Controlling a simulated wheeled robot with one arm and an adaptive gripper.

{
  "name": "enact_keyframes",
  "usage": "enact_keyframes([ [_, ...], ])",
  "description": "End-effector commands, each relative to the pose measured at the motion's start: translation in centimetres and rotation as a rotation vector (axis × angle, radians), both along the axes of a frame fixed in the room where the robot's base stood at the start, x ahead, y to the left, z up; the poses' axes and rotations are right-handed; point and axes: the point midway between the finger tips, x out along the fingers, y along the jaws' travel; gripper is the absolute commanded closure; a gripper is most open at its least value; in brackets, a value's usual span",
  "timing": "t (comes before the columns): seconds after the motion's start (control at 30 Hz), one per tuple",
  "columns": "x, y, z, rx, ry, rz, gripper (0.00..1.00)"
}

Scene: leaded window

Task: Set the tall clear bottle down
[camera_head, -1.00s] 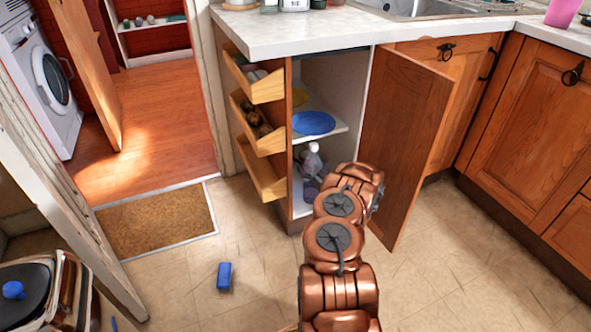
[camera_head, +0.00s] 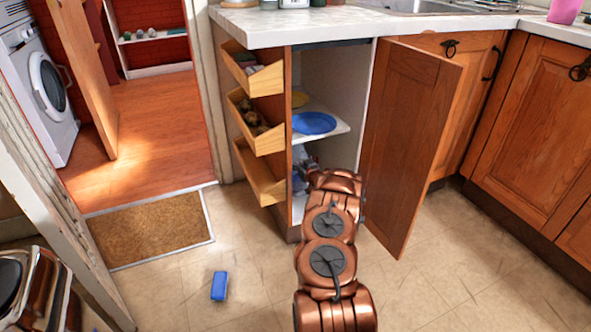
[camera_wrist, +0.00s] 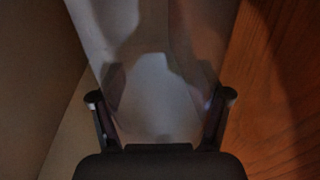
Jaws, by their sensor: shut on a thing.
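My gripper (camera_wrist: 161,98) shows in the wrist view with a finger on each side of a pale, see-through shape, which looks like the tall clear bottle (camera_wrist: 160,85). The view is dark and the bottle's outline is faint. In the head view my copper arm reaches into the lower part of the open cabinet (camera_head: 328,80). The arm hides the gripper and the bottle there, so I cannot tell whether the bottle touches the cabinet floor.
The open wooden door (camera_head: 410,140) stands close on the right of my arm. A blue plate (camera_head: 314,123) lies on the shelf above. Door racks (camera_head: 258,135) hang on the left. Something bluish and clear (camera_head: 299,180) shows left of my arm. A blue block (camera_head: 219,286) lies on the floor.

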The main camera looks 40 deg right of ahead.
Motion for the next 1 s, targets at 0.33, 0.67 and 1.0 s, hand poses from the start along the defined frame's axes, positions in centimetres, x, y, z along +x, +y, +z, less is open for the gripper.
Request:
enact_keyframes([
  [0.33, 0.0, 0.0, -3.7, -0.001, 0.000, 0.001, 0.78],
  [0.67, 0.0, 0.0, -3.6, -0.001, 0.000, 0.001, 0.78],
  [1.0, 0.0, 0.1, -3.8, -0.001, 0.002, 0.001, 0.00],
])
